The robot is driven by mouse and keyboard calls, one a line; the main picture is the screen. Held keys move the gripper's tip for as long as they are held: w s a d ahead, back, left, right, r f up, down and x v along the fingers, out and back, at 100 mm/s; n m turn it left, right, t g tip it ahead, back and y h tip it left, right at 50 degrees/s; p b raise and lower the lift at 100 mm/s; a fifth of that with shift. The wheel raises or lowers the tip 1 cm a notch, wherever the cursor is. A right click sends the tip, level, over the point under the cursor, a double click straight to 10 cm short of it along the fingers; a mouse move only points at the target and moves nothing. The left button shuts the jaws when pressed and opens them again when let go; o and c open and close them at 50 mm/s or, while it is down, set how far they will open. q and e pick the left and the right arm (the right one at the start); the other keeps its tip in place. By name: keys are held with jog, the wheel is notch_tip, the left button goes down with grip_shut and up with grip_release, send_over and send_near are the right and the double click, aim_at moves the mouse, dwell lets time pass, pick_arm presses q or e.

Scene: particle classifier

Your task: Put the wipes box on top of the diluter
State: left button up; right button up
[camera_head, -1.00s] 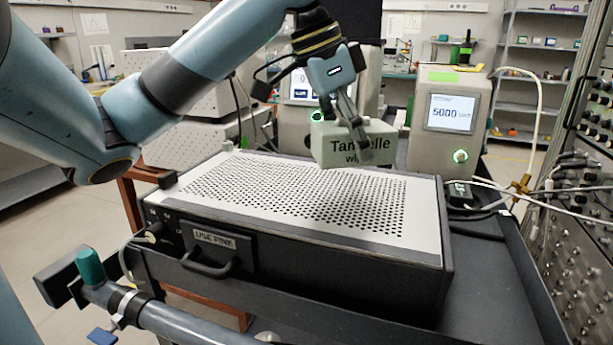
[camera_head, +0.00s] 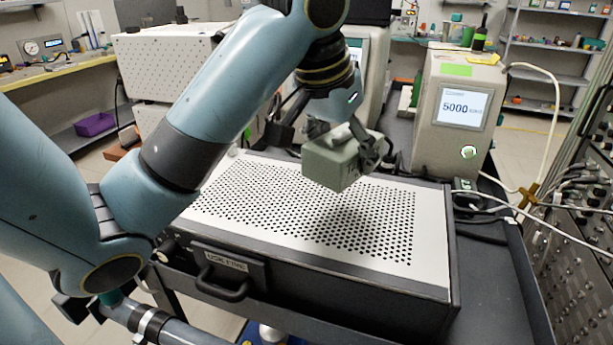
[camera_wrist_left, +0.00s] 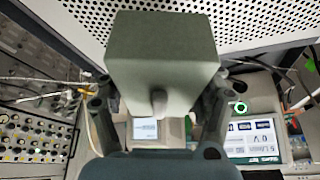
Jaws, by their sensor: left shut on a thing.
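The wipes box (camera_head: 331,166), a small grey-green box, hangs tilted in my left gripper (camera_head: 358,142). In the left wrist view, the box (camera_wrist_left: 160,48) sits between the fingers of the left gripper (camera_wrist_left: 157,100), which is shut on it. It is held above the white perforated top of a wide black unit (camera_head: 330,212), apparently with a gap below; a shadow falls on the holes. No readable label names the diluter, so I cannot tell for certain which unit it is. My right gripper is not in view.
A beige instrument (camera_head: 460,115) with a screen reading 5000 stands behind right, with a bottle on top. Another screened unit stands behind my left arm. Hoses and cables (camera_head: 490,200) run along the right. The perforated top is clear of objects.

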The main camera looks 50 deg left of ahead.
aim_at(309, 197)
pick_arm(q)
jog(key=a+f+b, duration=0.1)
jog(key=b, duration=0.1)
jog(key=s+a+f+b, duration=0.1)
jog(key=a+f+b, duration=0.1)
jog(key=shift+s+a, duration=0.1)
jog(key=shift+a, duration=0.2)
jog(key=shift+s+a+f, duration=0.15)
jog(key=shift+s+a, duration=0.3)
jog(key=shift+a, duration=0.35)
jog(key=shift+s+a+f+p, duration=0.15)
jog(key=shift+a+f+p, duration=0.05)
jog(key=shift+a+p, duration=0.15)
notch_tip(309, 197, down, 4)
jog(key=shift+f+b, duration=0.15)
jog(key=shift+b, duration=0.5)
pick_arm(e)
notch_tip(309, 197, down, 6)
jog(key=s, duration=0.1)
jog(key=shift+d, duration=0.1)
pick_arm(q)
jog(key=o, duration=1.1)
jog(key=shift+o, duration=1.2)
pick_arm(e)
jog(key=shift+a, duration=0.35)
